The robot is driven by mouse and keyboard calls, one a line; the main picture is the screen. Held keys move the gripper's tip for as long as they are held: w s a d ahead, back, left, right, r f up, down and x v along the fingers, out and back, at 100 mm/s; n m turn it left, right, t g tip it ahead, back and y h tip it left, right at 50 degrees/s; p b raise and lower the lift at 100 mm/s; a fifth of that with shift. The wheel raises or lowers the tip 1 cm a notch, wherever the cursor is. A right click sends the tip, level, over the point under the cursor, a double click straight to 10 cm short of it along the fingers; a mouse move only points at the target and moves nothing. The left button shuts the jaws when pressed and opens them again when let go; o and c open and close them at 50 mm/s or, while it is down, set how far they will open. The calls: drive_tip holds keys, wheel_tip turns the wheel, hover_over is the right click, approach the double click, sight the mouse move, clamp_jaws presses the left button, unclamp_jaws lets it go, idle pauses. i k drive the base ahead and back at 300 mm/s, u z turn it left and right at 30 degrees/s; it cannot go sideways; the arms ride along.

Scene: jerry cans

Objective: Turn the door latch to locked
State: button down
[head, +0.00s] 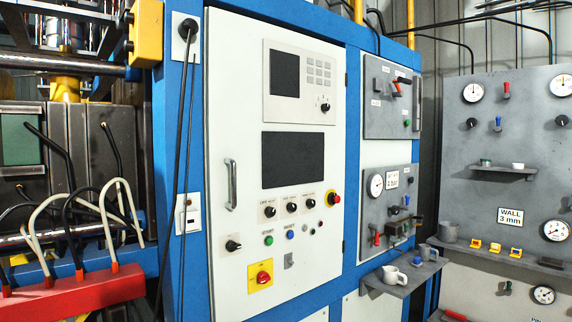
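A large white cabinet door (240,100) in a blue frame fills the middle of the head view and looks closed. A vertical grey handle (231,185) is on its left side. Below the handle is a black knob (233,245) with a short pointer, lying roughly sideways. I cannot tell for sure whether this knob is the door latch. A smaller grey door or panel (385,115) at the upper right carries a red-tipped lever (402,81). My gripper is not in view.
Black cables (180,150) hang along the door's left edge. A red block (75,295) with hoses is at the lower left. A gauge panel (480,150) stands at the right.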

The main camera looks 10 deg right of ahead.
sight(231, 245)
drive_tip(key=z, duration=0.6)
drive_tip(key=i, duration=0.7)
drive_tip(key=u, duration=2.6)
